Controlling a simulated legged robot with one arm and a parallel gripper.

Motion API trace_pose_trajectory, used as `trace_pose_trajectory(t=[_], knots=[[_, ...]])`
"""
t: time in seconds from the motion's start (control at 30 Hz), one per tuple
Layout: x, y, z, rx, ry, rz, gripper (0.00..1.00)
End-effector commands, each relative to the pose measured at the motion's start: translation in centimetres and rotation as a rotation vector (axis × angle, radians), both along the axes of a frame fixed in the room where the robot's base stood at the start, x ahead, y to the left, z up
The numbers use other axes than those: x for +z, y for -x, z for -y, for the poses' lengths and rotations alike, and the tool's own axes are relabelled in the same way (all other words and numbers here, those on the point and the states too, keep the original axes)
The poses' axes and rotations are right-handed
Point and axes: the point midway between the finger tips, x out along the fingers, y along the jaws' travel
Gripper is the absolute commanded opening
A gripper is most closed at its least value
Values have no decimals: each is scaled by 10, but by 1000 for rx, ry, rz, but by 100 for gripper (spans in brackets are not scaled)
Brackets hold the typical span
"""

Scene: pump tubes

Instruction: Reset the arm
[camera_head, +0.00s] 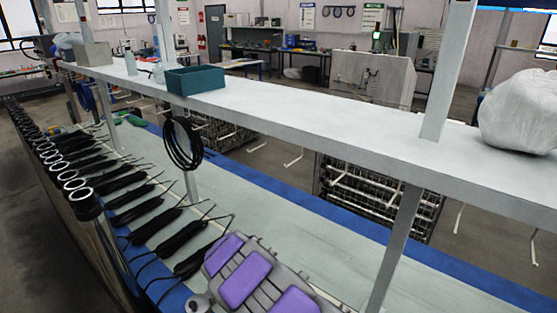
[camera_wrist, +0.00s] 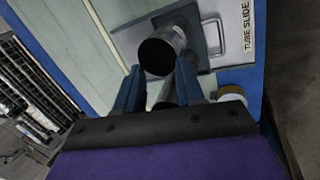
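My gripper (camera_wrist: 158,72) shows in the wrist view with its two blue-grey fingers spread apart, and nothing is visibly clamped between them. A dark metal tube (camera_wrist: 158,55) with its round open end facing the camera lies just past the fingertips, in front of a grey plate. Whether the fingertips touch it I cannot tell. Another metal cylindrical part (camera_wrist: 166,92) shows partly between the fingers. In the head view, purple-and-grey parts of my arm fill the bottom centre; the gripper's fingers are not seen there.
A "TUBE SLIDE" label (camera_wrist: 248,27) and a handle (camera_wrist: 211,35) are beside the tube. In the head view, a white shelf (camera_head: 300,118) on posts crosses above the bench, with a green bin (camera_head: 195,80) and white bag (camera_head: 520,112). Black tube bundles (camera_head: 150,228) line the bench.

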Motion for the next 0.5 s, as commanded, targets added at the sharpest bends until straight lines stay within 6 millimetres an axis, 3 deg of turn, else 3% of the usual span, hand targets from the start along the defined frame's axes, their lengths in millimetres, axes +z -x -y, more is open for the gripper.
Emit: trace_pose_trajectory(t=[0.1, 0.23, 0.37, 0.5], knots=[[47, -1, 49, -112, 28, 26, 38], [91, 12, 95, -226, 47, 35, 38], [131, 34, 134, -336, 47, 36, 38], [167, 70, 168, -445, 34, 25, 38]])
